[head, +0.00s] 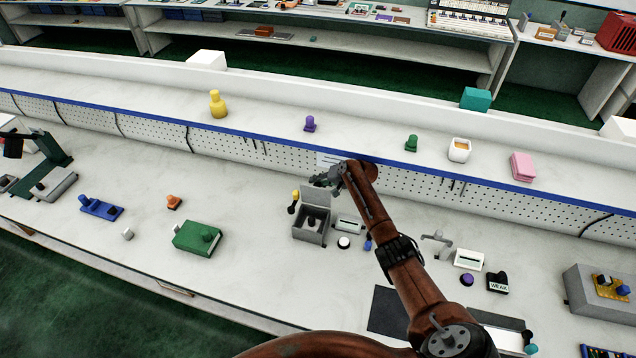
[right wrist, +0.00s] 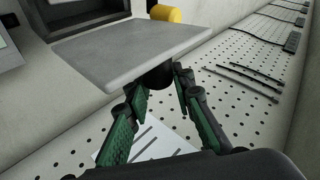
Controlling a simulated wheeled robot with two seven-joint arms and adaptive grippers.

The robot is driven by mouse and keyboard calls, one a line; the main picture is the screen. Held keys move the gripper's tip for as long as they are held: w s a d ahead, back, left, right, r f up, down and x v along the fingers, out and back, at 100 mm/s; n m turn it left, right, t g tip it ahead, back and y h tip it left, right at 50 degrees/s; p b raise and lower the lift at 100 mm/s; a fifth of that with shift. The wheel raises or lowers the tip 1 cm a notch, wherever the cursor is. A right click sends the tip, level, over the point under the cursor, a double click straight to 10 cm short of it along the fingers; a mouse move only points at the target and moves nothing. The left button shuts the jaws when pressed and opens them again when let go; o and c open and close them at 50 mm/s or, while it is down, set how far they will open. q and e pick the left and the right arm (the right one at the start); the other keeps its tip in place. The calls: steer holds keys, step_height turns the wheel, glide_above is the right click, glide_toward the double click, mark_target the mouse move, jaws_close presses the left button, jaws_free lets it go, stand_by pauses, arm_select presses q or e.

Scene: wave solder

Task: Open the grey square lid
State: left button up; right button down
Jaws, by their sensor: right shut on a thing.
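The grey square lid (head: 317,195) stands raised, roughly upright, at the back of its grey box (head: 308,237). The box's inside shows from above, with a dark grey shape (head: 312,222) in it. My right gripper (head: 330,180) is behind the lid's top edge. In the right wrist view, the lid (right wrist: 130,45) is a flat grey plate with a dark round knob (right wrist: 155,78) on its outer face. The fingers of my right gripper (right wrist: 158,95) are closed around the knob and partly hide it. My left gripper is in neither view.
A yellow-topped black piece (head: 293,203) stands left of the box, and a white device (head: 348,223) and black-and-white button (head: 344,242) stand right of it. The pegboard (head: 270,150) rises close behind. Bench space in front of the box is clear; a green block (head: 197,240) lies farther left.

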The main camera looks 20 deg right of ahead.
steer(key=c, duration=1.7)
jaws_free()
steer(key=shift+d+f, duration=0.15)
steer(key=shift+d, duration=0.1)
steer(key=shift+o, duration=0.2)
steer(key=shift+a, duration=0.1)
steer(key=s+d, duration=0.6)
steer(key=s, duration=0.5)
steer(key=shift+d+r, duration=0.35)
steer(key=shift+r, duration=0.1)
steer(key=shift+s, duration=0.15)
